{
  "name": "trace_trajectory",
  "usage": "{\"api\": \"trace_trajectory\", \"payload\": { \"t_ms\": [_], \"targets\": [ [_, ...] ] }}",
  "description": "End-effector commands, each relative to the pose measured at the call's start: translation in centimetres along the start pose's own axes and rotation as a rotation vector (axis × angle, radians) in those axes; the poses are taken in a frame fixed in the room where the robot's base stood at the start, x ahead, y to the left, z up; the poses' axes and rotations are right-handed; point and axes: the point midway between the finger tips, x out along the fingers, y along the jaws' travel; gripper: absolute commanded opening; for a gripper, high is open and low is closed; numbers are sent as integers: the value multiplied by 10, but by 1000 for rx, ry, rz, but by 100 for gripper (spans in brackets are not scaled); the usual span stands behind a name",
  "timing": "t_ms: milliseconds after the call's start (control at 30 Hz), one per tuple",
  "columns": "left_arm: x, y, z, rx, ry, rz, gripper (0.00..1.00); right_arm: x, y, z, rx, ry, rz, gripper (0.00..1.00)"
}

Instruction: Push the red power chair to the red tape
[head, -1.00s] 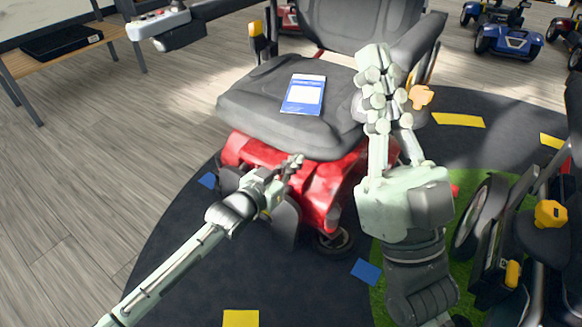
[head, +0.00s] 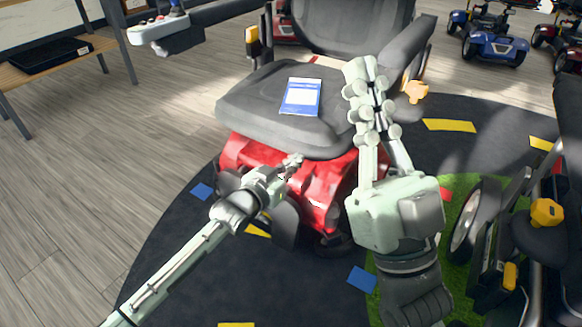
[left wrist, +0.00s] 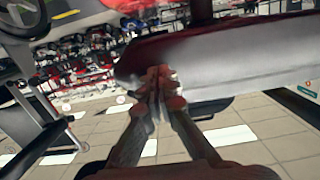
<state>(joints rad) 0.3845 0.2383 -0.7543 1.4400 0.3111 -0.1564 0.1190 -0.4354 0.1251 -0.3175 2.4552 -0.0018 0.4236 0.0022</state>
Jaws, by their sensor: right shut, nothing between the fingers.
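The red power chair (head: 325,185) stands at the middle of the head view, with a dark grey seat, black armrests and a red base. A blue and white booklet (head: 300,97) lies on its seat. My left gripper (head: 294,164) looks shut at the chair's red front, below the seat edge; contact is unclear. Its fingers meet in the left wrist view (left wrist: 160,78), before a pale grey surface. My right gripper (head: 362,75) is shut and empty, over the seat's right side in the picture. A small red patch (head: 447,193) shows beside it on the floor; I cannot tell if it is the tape.
A dark mat (head: 185,270) with yellow and blue tape pieces lies under the chair. A black scooter (head: 490,235) with yellow knobs is close on the right. A wooden bench (head: 50,50) stands at upper left. Wooden floor is clear at left.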

Motion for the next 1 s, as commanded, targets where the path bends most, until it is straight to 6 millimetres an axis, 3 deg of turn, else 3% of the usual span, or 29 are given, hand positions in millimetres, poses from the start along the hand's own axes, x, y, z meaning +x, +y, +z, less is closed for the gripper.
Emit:
{"api": "trace_trajectory", "payload": {
  "t_ms": [1000],
  "targets": [
    [56, 0, -9, -1, 1, 0, 0, -22, 1, 19, 0, 0, 0, 0]
  ]
}}
